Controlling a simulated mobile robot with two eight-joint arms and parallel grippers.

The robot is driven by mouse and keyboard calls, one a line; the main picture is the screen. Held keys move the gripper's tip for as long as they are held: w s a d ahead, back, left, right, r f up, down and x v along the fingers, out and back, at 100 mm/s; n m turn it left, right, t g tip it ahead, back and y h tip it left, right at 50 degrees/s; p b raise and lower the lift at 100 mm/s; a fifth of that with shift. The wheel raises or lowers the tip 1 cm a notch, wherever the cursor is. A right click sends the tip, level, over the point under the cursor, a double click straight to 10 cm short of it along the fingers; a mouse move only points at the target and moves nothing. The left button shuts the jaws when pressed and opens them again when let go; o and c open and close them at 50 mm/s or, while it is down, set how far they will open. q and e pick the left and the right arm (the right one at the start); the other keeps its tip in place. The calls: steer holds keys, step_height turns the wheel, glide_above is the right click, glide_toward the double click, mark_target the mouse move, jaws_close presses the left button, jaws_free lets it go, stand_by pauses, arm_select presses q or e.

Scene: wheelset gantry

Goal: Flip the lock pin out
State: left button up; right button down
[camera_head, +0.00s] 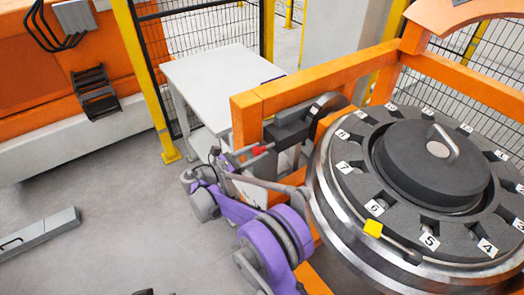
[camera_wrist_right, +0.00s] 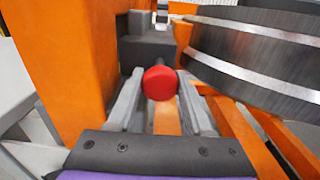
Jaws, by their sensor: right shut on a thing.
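The lock pin's round red knob (camera_head: 268,149) sits at the front of a dark block (camera_head: 291,133) on the orange frame, beside the big wheel. In the right wrist view the red knob (camera_wrist_right: 160,83) is centred between the two grey fingers of my right gripper (camera_wrist_right: 160,98). In the head view my right gripper (camera_head: 253,154), on its purple arm, reaches the knob from the left. The fingers are shut on the knob, one on each side. The pin's shaft behind the knob is mostly hidden. My left gripper is not in view.
A large wheel with a numbered dark disc (camera_head: 398,115) fills the right, close to my right arm. The orange gantry frame (camera_head: 310,85) stands behind. A grey table (camera_head: 215,77) stands back left; the floor (camera_head: 110,190) at left is mostly clear.

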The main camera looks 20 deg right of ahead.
steer(key=shift+a, duration=0.15)
steer(key=shift+c, duration=1.5)
jaws_free()
steer(key=shift+s+a, duration=0.1)
steer(key=shift+a, duration=0.05)
steer(key=v, duration=1)
steer(key=shift+a, duration=0.3)
steer(key=shift+s, duration=0.15)
